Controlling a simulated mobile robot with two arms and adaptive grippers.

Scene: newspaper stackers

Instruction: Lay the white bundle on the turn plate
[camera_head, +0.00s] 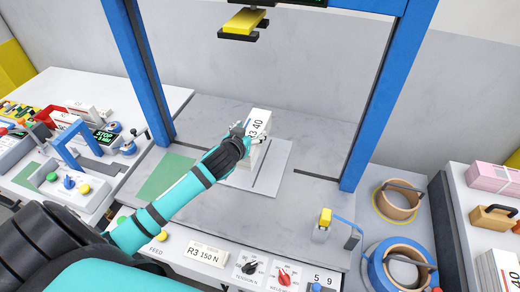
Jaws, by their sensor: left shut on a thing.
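The white bundle (261,116), with black print ending in "40", is over the light grey square turn plate (273,181) in the middle of the grey machine table. My left gripper (246,139) is shut on the bundle at its near left side. The bundle looks tall, with its printed face up. My gripper and forearm hide its lower left part and part of the plate. I cannot tell whether the bundle touches the plate. My right gripper is not in view.
A blue frame (375,105) stands around the table, with a yellow-black head (243,22) hanging above. A green patch (166,176) lies left of the plate. Knobs (283,276) line the front panel. Strap rolls (396,201) and pink bundles (492,178) are at the right.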

